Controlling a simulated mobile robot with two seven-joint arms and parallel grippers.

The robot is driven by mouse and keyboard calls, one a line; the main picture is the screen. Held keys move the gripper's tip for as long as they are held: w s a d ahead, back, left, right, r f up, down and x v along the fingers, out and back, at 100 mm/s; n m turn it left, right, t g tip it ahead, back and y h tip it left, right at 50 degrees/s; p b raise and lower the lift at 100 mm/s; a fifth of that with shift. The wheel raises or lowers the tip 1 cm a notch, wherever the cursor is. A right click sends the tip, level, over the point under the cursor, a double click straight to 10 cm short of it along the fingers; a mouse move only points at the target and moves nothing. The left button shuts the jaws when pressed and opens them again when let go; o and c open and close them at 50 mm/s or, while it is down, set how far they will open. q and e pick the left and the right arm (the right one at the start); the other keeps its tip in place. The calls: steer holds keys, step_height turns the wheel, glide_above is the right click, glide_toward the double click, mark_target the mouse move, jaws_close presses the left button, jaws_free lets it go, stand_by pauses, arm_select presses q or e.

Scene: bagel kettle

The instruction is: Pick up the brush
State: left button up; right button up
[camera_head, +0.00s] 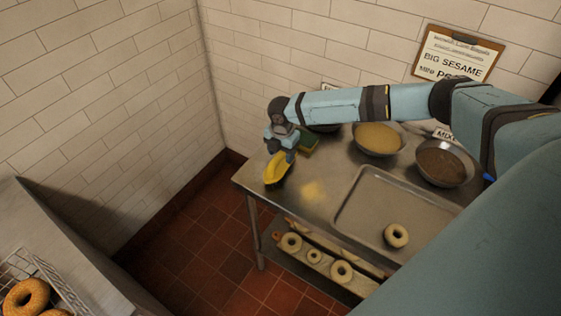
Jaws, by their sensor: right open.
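My right gripper (281,156) is at the left end of the steel table (330,179), pointing down, with its jaws open. A bright yellow, curved thing (277,170) shows right below it, at the table's left edge. It may be the brush, but it is partly covered and too small to be sure. I cannot tell whether the gripper touches it. A green block-like thing (309,143) with a yellowish side lies just to the right of the gripper. My left gripper is not in view.
A tray (365,215) holds one bagel (396,235). Bowls with yellowish (378,138) and brown (443,165) contents stand behind it, under my right arm. A yellowish patch (313,191) lies on the table. Several bagels sit on the lower shelf. A wire basket (62,283) holds bagels at bottom left.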

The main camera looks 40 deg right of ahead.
steer(key=shift+f, duration=0.6)
steer(key=c, duration=1.1)
steer(key=shift+o, duration=0.2)
steer(key=shift+r, duration=0.1)
step_height(320, 180, up, 20)
steer(key=b, duration=0.2)
steer(key=shift+o, duration=1.1)
steer(key=shift+c, duration=0.4)
